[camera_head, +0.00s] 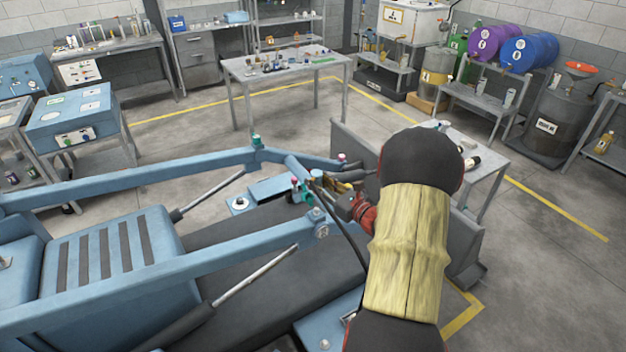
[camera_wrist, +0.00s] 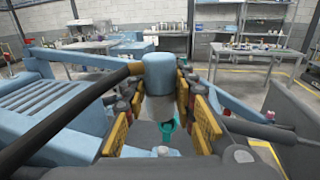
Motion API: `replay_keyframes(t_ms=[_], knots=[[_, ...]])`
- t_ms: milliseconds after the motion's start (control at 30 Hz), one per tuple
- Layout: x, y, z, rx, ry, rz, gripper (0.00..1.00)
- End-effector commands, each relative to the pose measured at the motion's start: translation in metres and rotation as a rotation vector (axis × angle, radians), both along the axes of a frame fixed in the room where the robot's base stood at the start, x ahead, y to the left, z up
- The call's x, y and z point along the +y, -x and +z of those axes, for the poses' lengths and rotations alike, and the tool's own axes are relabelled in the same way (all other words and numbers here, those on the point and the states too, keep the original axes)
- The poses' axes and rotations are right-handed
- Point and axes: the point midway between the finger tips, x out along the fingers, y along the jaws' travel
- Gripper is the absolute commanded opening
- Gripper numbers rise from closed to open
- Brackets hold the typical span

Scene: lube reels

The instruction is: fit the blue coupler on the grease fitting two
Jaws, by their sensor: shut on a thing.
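The blue coupler (camera_wrist: 158,72) stands roughly upright in the middle of the wrist view, with a blue upper sleeve and a grey lower body. A dark hose (camera_wrist: 75,108) runs from it to the lower left. My gripper (camera_wrist: 163,105) is shut on the coupler, its yellow pads on both sides. A teal ring (camera_wrist: 168,131) shows just below the coupler, partly hidden by it; whether they touch I cannot tell. In the head view my gripper (camera_head: 338,194) is at the blue loader frame, among small coloured fittings. Which one is fitting two I cannot tell.
Blue loader arms (camera_head: 150,182) lie left of my gripper. A green-capped fitting (camera_head: 256,140) and a pink-capped one (camera_head: 342,157) stand on the frame. A grey plate (camera_head: 352,143) rises behind. A workbench (camera_head: 285,66) stands farther back, with clear floor around it.

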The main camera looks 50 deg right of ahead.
Motion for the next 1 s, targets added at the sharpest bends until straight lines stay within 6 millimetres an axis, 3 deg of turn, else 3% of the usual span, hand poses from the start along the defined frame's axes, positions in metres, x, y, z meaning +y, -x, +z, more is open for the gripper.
replay_keyframes(t_ms=[367, 1000], knots=[[0.0, 0.001, -0.001, -0.002, 0.003, 0.009, 0.0], [0.0, 0.001, -0.039, -0.002, 0.002, 0.008, 0.0]])
